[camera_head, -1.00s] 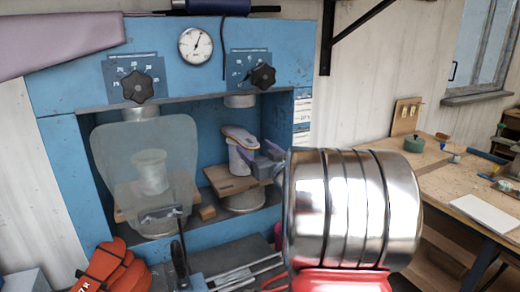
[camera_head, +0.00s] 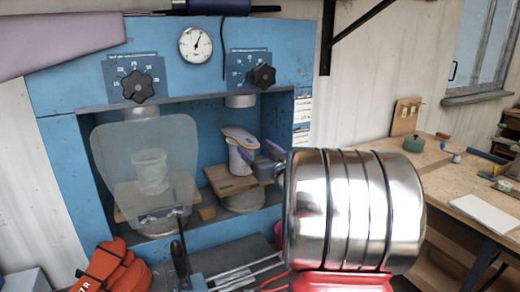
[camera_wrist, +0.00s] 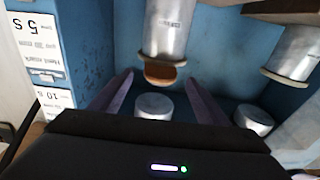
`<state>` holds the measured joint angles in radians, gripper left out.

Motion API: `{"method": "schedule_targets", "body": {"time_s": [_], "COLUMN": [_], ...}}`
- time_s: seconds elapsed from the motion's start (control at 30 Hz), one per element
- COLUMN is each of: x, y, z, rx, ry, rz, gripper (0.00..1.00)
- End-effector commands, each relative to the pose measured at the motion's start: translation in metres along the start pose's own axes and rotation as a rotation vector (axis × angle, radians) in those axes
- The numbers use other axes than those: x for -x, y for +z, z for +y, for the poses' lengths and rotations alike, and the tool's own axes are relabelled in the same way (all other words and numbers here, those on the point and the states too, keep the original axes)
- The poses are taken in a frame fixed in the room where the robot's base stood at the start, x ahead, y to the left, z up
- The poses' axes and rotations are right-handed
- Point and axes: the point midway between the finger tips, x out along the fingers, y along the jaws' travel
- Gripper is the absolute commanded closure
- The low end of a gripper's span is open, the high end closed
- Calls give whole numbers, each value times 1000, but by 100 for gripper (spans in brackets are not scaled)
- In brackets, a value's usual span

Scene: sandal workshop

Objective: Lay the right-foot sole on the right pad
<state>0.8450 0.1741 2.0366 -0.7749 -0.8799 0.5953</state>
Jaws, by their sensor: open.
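A tan sole (camera_head: 239,134) lies on top of the pale upright right pad (camera_head: 240,162) in the right bay of the blue press. My gripper (camera_head: 259,154) is at the right side of the sole, open. In the wrist view my gripper (camera_wrist: 160,78) has its two purple fingers spread, one each side of the sole's end, with nothing held. Most of the sole's length is hidden in the wrist view.
A translucent shield (camera_head: 110,150) covers the left bay, with another pale pad (camera_head: 150,178) behind it. A wooden board (camera_head: 222,181) surrounds the right pad's foot. A round press head (camera_head: 240,101) hangs above the sole. Orange gloves (camera_head: 118,268) lie at front left.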

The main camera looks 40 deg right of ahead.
Motion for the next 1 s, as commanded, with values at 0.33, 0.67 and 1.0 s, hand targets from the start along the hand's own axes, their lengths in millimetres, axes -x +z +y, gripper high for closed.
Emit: {"method": "schedule_targets", "body": {"time_s": [0.33,0.67,1.0], "x": [10,19,29], "y": [0,-1,-2], "z": [0,0,0], "rx": [0,0,0], "ry": [0,1,1], "rz": [-1,0,0], "gripper": [31,31,31]}}
